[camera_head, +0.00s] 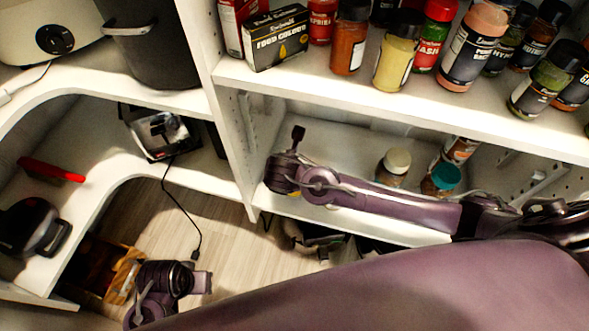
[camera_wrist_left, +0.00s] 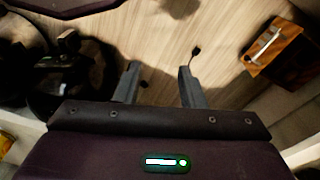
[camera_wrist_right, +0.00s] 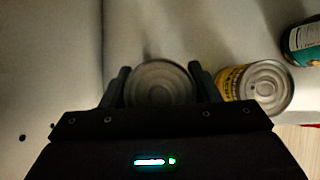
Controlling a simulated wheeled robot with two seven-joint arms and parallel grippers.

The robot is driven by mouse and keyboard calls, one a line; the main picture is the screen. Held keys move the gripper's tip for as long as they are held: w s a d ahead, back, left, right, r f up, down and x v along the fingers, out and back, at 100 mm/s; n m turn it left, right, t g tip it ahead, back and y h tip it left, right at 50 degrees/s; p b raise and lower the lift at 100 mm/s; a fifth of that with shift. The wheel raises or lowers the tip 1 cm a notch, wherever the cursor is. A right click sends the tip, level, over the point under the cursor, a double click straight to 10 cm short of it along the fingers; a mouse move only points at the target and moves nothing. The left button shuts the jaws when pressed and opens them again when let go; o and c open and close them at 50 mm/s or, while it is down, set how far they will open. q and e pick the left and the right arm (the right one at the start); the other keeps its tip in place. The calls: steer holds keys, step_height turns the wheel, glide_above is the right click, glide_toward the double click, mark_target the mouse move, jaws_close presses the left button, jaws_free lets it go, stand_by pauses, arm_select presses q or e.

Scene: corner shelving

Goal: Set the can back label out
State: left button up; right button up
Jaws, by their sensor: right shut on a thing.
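In the right wrist view a can (camera_wrist_right: 158,84) with a bare metal top stands between the two fingers of my right gripper (camera_wrist_right: 158,70). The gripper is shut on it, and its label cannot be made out. A second can (camera_wrist_right: 262,86) with a yellow label is just to the right, apart from the gripper. In the head view my right arm reaches across the lower shelf, and the held can is mostly hidden behind the wrist. My left gripper (camera_wrist_left: 160,86) is open and empty above the floor, away from the shelf.
The lower shelf (camera_head: 340,215) also holds a teal-lidded jar (camera_head: 441,180) and a pale-lidded jar (camera_head: 394,166). Spice jars crowd the upper shelf (camera_head: 330,97) above my right arm. An upright panel (camera_head: 240,150) bounds the left. A wooden box (camera_wrist_left: 275,50) lies on the floor.

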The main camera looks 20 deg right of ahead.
steer(key=shift+f+b, duration=0.65)
steer(key=shift+b, duration=0.15)
steer(key=shift+f+b, duration=0.3)
steer(key=shift+b, duration=0.15)
arm_select(q)
steer(key=shift+w+d+r+m+t+h, duration=0.1)
steer(key=shift+d+r+m+t+h, duration=0.15)
steer(key=shift+d+r, duration=0.45)
steer(key=shift+w+d+r+m+t+h, duration=0.15)
steer(key=shift+d+r+t, duration=0.2)
steer(key=shift+r, duration=0.55)
steer(key=shift+s, duration=0.1)
arm_select(e)
steer(key=shift+f, duration=0.35)
steer(key=o, duration=1.4)
